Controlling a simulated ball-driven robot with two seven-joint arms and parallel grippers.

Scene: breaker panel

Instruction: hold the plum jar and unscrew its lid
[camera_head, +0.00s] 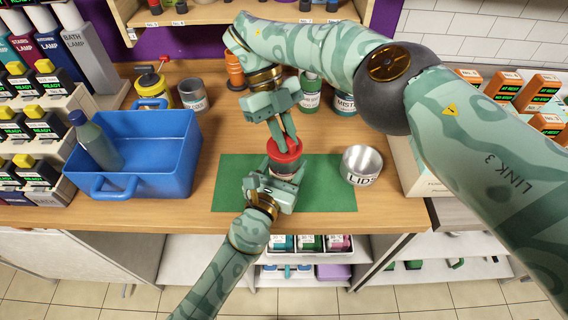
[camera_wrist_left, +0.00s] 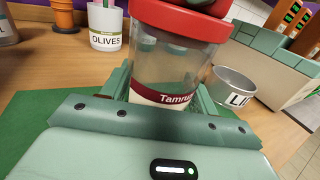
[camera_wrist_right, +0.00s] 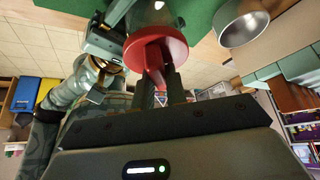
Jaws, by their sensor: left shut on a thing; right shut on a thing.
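A clear jar (camera_wrist_left: 160,75) with a dark red label starting "Tamru" stands upright over the green mat (camera_head: 325,185). It has a red lid (camera_head: 284,150), which looks seated on the jar. My left gripper (camera_head: 277,187) is shut around the jar's body from the near side, below the lid. My right gripper (camera_head: 285,137) reaches down from above and is shut on the raised red grip of the lid, which shows in the right wrist view (camera_wrist_right: 150,56). The left fingers hide much of the jar in the head view.
A metal bowl marked LIDS (camera_head: 362,164) stands right of the jar. A blue crate (camera_head: 150,183) holding a bottle (camera_head: 98,146) is at the left. An OLIVES pot (camera_wrist_left: 104,28), tins and bottles stand behind. Cartons are at the right, under my right arm.

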